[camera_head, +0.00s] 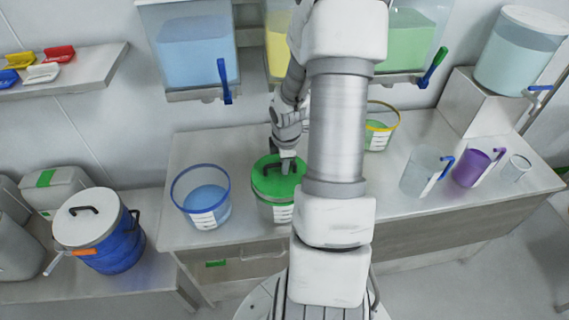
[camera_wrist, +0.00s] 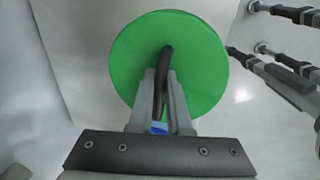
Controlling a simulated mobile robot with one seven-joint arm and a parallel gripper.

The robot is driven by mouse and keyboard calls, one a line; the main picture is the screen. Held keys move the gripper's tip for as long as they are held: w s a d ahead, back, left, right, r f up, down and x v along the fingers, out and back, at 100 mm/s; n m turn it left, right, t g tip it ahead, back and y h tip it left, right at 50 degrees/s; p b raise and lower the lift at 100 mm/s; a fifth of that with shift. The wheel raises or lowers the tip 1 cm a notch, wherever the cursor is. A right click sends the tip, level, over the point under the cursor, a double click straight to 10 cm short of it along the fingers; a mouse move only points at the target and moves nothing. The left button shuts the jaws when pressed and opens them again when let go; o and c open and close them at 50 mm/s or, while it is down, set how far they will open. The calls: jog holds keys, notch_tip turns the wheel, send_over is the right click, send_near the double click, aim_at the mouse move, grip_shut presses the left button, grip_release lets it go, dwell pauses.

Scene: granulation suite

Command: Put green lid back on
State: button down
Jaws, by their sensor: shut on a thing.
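The green lid (camera_head: 272,183) is a round disc with a dark arched handle (camera_wrist: 166,62). In the head view it sits over the top of a pale bucket (camera_head: 275,211) with a white label on the bench. Whether it is fully seated cannot be told. My gripper (camera_head: 287,163) is above the lid, shut on its handle. In the wrist view the green lid (camera_wrist: 200,60) faces the camera and the two fingers of my gripper (camera_wrist: 162,85) close around the handle. The lid hides the bucket in that view.
A blue-rimmed bucket (camera_head: 201,196) stands close left of the lidded one. A yellow-rimmed bucket (camera_head: 379,126) stands behind right, partly behind my arm. A clear jug (camera_head: 421,172) and purple jug (camera_head: 474,167) stand at right. Wall dispensers (camera_head: 197,50) with taps hang above the bench (camera_head: 190,150).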

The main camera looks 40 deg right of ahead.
aim_at(286, 182)
jog(key=shift+f+b, duration=0.75)
jog(key=shift+f, duration=0.2)
dwell(0.3)
jog(key=c, duration=0.8)
grip_release()
jog(key=s+r+p, duration=0.1)
jog(key=r, duration=0.4)
jog(key=s+a+r+p, duration=0.1)
jog(key=r, duration=0.5)
jog(key=s+r+p, duration=0.1)
jog(key=r, duration=0.5)
jog(key=shift+a+p, duration=0.3)
jog(key=shift+a, duration=0.1)
